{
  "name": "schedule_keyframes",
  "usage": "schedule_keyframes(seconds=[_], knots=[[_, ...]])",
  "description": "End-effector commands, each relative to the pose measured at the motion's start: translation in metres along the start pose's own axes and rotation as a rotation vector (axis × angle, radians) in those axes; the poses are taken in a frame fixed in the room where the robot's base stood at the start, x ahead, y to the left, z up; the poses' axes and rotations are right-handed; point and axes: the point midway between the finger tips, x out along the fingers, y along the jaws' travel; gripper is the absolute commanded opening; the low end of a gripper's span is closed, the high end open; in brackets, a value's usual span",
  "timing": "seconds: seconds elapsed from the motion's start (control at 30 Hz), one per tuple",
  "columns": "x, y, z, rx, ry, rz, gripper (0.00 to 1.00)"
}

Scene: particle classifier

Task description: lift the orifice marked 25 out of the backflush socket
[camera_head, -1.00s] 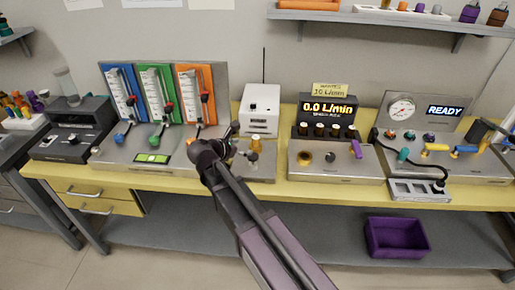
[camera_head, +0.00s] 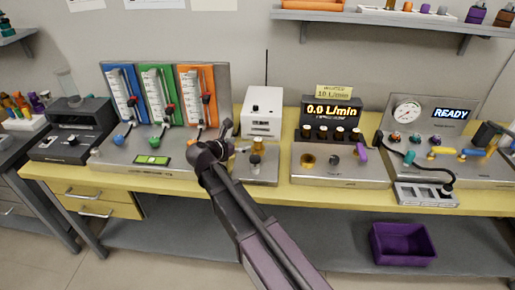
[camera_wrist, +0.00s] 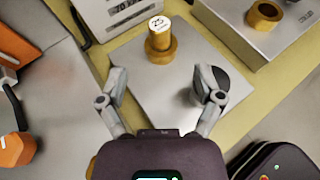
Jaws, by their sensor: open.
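A brass orifice (camera_wrist: 160,25) with a white marked top stands upright in the brass backflush socket (camera_wrist: 161,50) on a grey metal plate (camera_wrist: 140,85). The mark is small but looks like 25. In the head view the orifice (camera_head: 258,144) stands just right of my gripper (camera_head: 229,128). In the wrist view my gripper (camera_wrist: 160,92) is open and empty. Its two fingers are apart, with the orifice ahead of them and not between them. A dark round knob (camera_wrist: 221,78) on the plate is partly hidden by the right finger.
A white box (camera_head: 262,112) stands behind the plate. The flowmeter panel (camera_head: 165,100) with its valves is to the left. The 0.0 L/min display unit (camera_head: 331,113) is to the right, with a brass ring (camera_wrist: 264,15) on its base. A purple bin (camera_head: 403,244) sits on the lower shelf.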

Motion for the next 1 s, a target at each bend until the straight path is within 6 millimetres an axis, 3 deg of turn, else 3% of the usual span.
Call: schedule_keyframes(seconds=[0.2,0.4,1.0], knots=[[0.036,0.000,-0.002,0.001,0.001,-0.003,0.85],[0.054,0.000,-0.001,0.001,0.001,-0.002,0.85],[0.067,-0.001,-0.001,0.001,0.001,-0.004,0.85]])
